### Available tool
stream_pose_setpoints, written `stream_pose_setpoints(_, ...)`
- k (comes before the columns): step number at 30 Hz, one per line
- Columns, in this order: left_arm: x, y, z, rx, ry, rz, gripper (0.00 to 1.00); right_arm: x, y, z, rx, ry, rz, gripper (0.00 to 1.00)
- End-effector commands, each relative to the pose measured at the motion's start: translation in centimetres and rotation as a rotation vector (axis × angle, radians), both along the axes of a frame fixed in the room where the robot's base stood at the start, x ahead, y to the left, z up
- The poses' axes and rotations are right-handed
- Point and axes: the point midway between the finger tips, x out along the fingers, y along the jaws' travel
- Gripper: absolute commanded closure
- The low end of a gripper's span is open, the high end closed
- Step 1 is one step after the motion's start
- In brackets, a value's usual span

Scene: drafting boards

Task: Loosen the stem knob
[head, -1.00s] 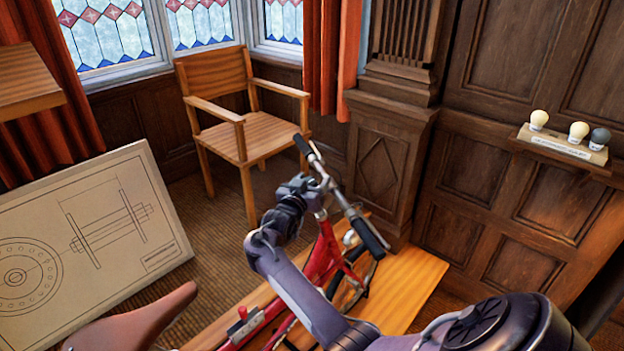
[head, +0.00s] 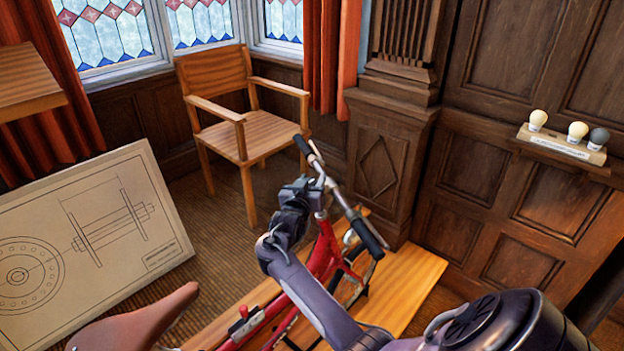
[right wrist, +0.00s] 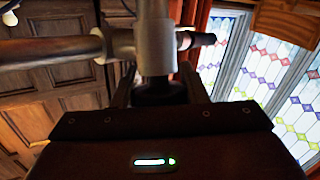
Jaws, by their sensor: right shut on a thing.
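The red bicycle (head: 325,245) stands on a wooden bench, with its silver handlebar (head: 340,195) and dark grips toward the back. My right gripper (head: 306,188) is at the stem, just left of the handlebar. In the right wrist view, the silver stem (right wrist: 154,40) runs down between the fingers. The right gripper (right wrist: 160,92) is shut on a dark, shadowed piece at the stem's lower end, which appears to be the stem knob (right wrist: 160,88). The fingers hide most of the knob, and its turn cannot be seen. My left gripper is not in view.
The wooden bench (head: 412,285) lies under the bicycle. A brown saddle (head: 135,320) is at lower left. A drawing board (head: 110,225) leans at left, and a wooden armchair (head: 240,125) stands behind. A small shelf (head: 562,150) with bulb-shaped knobs is at right.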

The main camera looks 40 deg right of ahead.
Motion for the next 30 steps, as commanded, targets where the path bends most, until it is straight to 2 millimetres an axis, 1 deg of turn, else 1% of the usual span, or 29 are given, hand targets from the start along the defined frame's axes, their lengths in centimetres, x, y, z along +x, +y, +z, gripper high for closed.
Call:
stream_pose_setpoints(1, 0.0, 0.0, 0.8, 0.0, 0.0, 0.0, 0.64, -0.1, 0.0, 0.3, -0.002, 0.013, 0.029, 0.83)
stream_pose_setpoints(7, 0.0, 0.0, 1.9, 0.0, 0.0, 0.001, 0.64, 0.1, 0.1, 0.2, -0.009, 0.072, 0.188, 0.83)
stream_pose_setpoints(21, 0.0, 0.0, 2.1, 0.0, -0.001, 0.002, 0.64, 0.5, 0.6, -0.2, -0.022, 0.217, 0.583, 0.83)
stream_pose_setpoints(30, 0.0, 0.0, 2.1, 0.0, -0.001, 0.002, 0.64, 0.7, 0.9, -0.2, -0.026, 0.273, 0.747, 0.83)
